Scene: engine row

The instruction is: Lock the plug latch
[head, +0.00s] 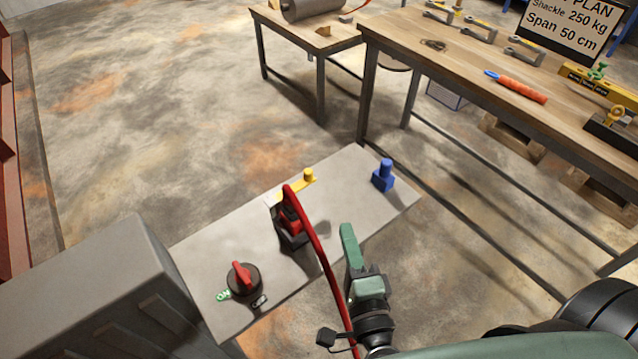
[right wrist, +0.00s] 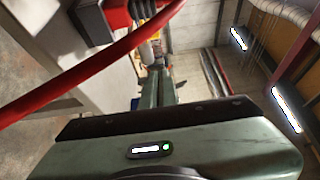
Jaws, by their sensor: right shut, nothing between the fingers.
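A red plug (head: 288,212) with a thick red cable (head: 318,250) sits at a dark socket on a pale grey panel (head: 205,255). A yellow latch lever (head: 296,186) with a round knob lies just behind the plug, pointing to the right. Whether it is locked I cannot tell. My right gripper (head: 348,232) is shut and empty, to the right of the plug and cable, apart from the latch. Its fingers also show in the right wrist view (right wrist: 158,78), where the red cable (right wrist: 95,65) crosses in front. My left gripper is out of view.
A red rotary switch (head: 242,277) with a green tag stands at the panel's near left, and a blue post (head: 383,175) at its right end. A grey cabinet (head: 90,285) is at left. A wooden workbench (head: 470,70) stands at upper right.

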